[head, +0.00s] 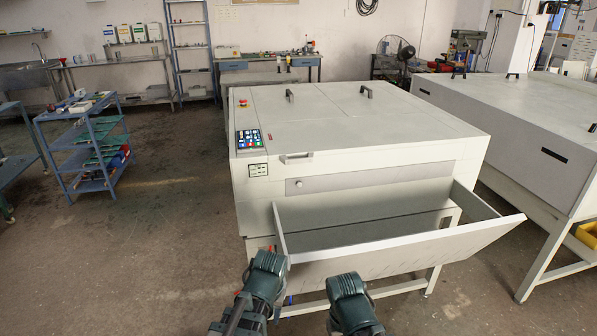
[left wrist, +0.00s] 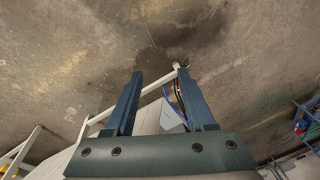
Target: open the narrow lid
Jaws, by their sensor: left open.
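The plate processor (head: 262,209) is a large pale grey machine in the middle of the head view. Its flat top is split by thin seams into lid panels (head: 400,122), all lying closed. Two dark handles stand at the back of the top, a left handle (head: 289,95) and a right handle (head: 366,91). A grey bar handle (head: 297,157) sits at the front edge. I cannot tell for certain which panel is the narrow lid. My left gripper (left wrist: 160,72) is open and empty in the left wrist view, over the floor. My right gripper's fingers do not show.
An open tray (head: 400,254) juts from the machine's front, close to my arms. A control panel (head: 248,140) and red button (head: 243,102) are at the top's left edge. A second machine (head: 520,125) stands right. A blue cart (head: 88,145) stands left, with free floor between.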

